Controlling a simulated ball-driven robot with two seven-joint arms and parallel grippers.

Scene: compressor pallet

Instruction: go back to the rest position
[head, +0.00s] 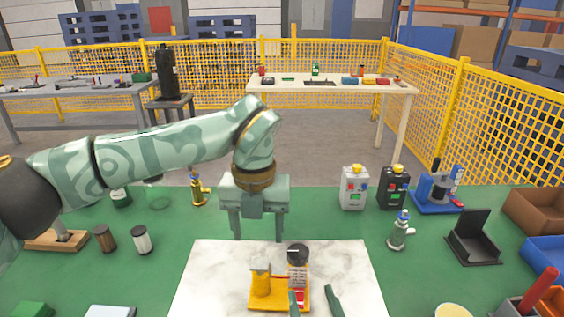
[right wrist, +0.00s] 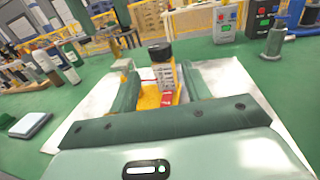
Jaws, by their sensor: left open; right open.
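My left gripper (head: 258,228) is open and empty, pointing down above the far part of the white marble-look board (head: 215,275). My right gripper (head: 314,300) is open at the near edge of the head view; its fingers also show in the right wrist view (right wrist: 160,78). The yellow compressor pallet (head: 276,302) lies on the board, carrying a yellow upright part (head: 261,280) and a labelled cylinder with a black cap (head: 298,262). In the right wrist view, the capped cylinder (right wrist: 166,76) appears between the right fingers. I cannot tell whether they touch the pallet.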

